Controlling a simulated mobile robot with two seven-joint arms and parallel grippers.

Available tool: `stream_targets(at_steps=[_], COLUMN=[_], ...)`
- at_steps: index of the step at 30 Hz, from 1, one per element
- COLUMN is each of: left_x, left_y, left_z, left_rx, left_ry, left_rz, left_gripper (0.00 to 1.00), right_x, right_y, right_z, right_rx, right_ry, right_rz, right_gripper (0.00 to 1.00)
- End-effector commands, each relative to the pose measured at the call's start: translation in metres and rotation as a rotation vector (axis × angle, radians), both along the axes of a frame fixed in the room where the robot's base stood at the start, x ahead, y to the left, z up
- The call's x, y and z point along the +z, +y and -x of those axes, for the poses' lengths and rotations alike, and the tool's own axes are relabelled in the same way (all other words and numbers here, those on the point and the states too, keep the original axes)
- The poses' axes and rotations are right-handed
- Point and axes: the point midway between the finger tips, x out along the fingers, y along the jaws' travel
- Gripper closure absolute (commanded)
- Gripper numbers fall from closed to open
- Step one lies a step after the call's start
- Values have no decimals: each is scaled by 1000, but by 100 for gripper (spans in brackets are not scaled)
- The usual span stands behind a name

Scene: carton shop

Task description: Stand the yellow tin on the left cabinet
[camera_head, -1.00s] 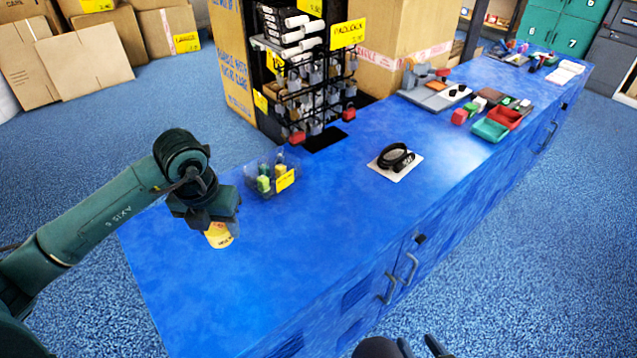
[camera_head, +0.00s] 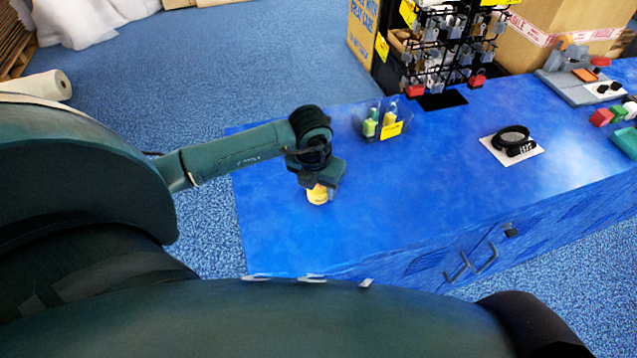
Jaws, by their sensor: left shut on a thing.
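The yellow tin (camera_head: 317,195) is in my left gripper (camera_head: 318,184), near the left end of the blue counter (camera_head: 290,235). The gripper is shut on it from above and hides its upper part. I cannot tell whether the tin's base touches the counter or hangs just above it. My right gripper is out of view. No separate cabinet that I can identify as the left one shows; the counter's front has doors with handles (camera_head: 470,265).
A clear bin of green bottles (camera_head: 380,122) stands behind the tin. A black strap on a white card (camera_head: 513,145) lies to the right. A padlock rack (camera_head: 450,45) stands at the back. Open blue floor (camera_head: 200,85) lies left of the counter. My own dark green links cover the lower left.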

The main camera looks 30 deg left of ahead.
Motion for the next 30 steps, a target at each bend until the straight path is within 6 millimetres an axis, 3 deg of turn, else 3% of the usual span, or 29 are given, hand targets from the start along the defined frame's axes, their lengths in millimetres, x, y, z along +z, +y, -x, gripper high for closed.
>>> stream_targets(at_steps=[8,9,16,26,30], left_x=[-3,-2,-2,5,26], left_y=[0,0,0,0,0], left_z=[-1,0,0,-1,2], left_rx=[0,0,0,0,1], left_ry=[-2,-1,-1,-2,-6], left_rz=[0,0,0,1,1], left_gripper=[81,50,31,31,31], right_x=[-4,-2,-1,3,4], right_y=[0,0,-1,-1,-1], right_z=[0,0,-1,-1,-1], right_rx=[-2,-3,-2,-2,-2], right_ry=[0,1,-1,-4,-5], right_rz=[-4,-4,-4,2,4], right_gripper=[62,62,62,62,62])
